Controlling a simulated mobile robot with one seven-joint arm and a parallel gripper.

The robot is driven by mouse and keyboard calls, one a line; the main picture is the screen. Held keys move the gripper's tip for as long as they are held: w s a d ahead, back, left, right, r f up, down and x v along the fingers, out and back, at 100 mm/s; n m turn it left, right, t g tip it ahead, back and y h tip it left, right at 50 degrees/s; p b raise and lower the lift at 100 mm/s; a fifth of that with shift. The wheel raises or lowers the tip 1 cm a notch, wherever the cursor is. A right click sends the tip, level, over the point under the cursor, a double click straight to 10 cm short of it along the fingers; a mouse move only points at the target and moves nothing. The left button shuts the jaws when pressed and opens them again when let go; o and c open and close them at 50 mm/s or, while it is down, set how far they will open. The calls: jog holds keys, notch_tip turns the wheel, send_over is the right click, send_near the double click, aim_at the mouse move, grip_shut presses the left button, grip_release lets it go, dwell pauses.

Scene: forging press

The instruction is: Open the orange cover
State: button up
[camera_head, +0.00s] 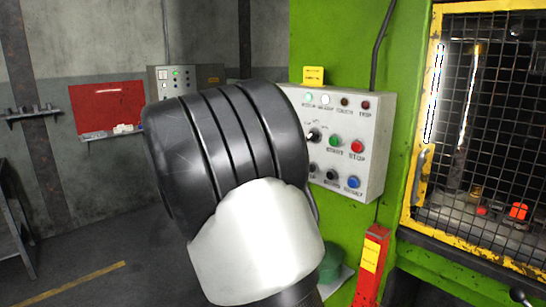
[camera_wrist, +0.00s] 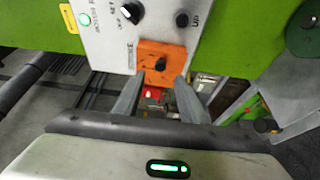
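The orange cover (camera_wrist: 160,58) is a small square piece with a dark round knob or hole near its middle, at the edge of a white control panel (camera_wrist: 105,40) in the wrist view. My gripper (camera_wrist: 160,88) is open there, its two grey fingers apart, with the tips near the cover's lower left and lower right. I cannot tell whether the fingertips touch the cover. Nothing is held between the fingers. In the head view my dark and white arm hides my gripper, and the orange cover does not show.
In the head view, a control box (camera_head: 372,120) with several buttons and lamps is on a green machine wall (camera_head: 330,45). A yellow-framed mesh guard (camera_head: 480,120) stands right of it. A red post (camera_head: 371,265) is below. A red board (camera_head: 107,105) hangs on the left wall. Floor at left is clear.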

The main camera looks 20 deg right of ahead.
jog(key=p+x, duration=0.1)
jog(key=x, duration=0.7)
jog(key=shift+w, duration=0.1)
jog(key=shift+c, duration=0.3)
grip_shut()
